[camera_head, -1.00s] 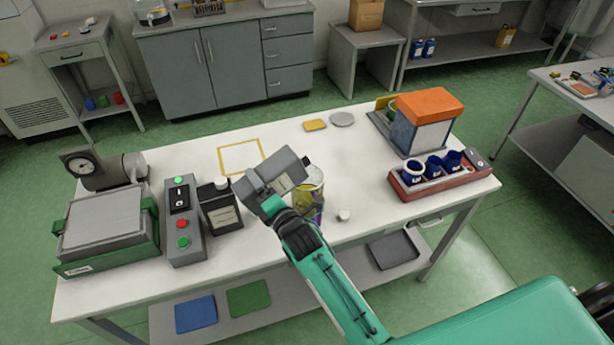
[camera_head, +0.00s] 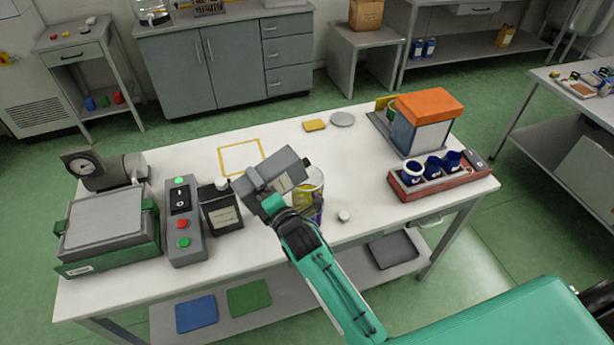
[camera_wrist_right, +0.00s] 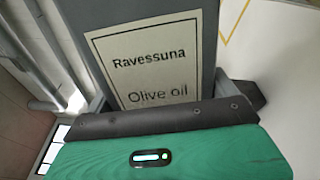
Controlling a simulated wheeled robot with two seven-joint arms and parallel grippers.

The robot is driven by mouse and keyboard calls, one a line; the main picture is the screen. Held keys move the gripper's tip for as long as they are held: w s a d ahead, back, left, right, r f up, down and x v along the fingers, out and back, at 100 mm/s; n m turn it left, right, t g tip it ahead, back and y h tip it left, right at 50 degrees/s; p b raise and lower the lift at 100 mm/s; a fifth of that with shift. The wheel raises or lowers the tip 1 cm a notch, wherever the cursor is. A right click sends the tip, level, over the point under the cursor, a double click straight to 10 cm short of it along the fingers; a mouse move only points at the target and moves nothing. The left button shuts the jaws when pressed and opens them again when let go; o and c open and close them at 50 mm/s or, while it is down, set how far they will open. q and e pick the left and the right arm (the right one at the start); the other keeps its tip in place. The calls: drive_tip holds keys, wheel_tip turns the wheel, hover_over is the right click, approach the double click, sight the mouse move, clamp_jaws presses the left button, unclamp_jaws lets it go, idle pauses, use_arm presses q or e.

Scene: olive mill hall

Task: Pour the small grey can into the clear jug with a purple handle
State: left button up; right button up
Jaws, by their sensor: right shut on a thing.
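The small grey can (camera_head: 286,165), labelled "Ravessuna Olive oil" in the right wrist view (camera_wrist_right: 150,62), is held off the table, tipped over towards the right. My right gripper (camera_head: 262,192) is shut on it. The clear jug (camera_head: 314,183) stands on the table just right of the can, with yellow liquid inside. The can's right end is at the jug's mouth in the picture. The can and my arm partly cover the jug, and only a bit of its purple handle (camera_head: 318,214) shows. I cannot make out a stream. My left gripper is not in view.
A dark labelled bottle (camera_head: 222,212) and a button box (camera_head: 183,230) stand left of my gripper. A small white cap (camera_head: 344,216) lies right of the jug. A red rack (camera_head: 410,194) with blue cups is farther right. A yellow outlined square (camera_head: 241,172) on the table is empty.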

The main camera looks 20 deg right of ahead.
drive_tip(key=shift+a+r+m+p, duration=0.15)
drive_tip(key=shift+r+m+p, duration=0.55)
drive_tip(key=shift+r+p, duration=0.15)
idle(1.0)
drive_tip(key=shift+r+m+p, duration=0.5)
drive_tip(key=shift+r+p, duration=0.1)
drive_tip(key=shift+r, duration=0.1)
idle(1.3)
drive_tip(key=f+n+b, duration=0.1)
drive_tip(key=f+b, duration=0.1)
drive_tip(key=f+n+b, duration=0.1)
drive_tip(key=f+b, duration=0.1)
drive_tip(key=shift+d+f+n, duration=0.2)
drive_tip(key=shift+f+n, duration=0.05)
drive_tip(key=shift+n, duration=0.05)
drive_tip(key=shift+r+n, duration=0.3)
drive_tip(key=shift+n, duration=0.2)
drive_tip(key=shift+w+d+f, duration=0.1)
drive_tip(key=shift+w+d, duration=0.05)
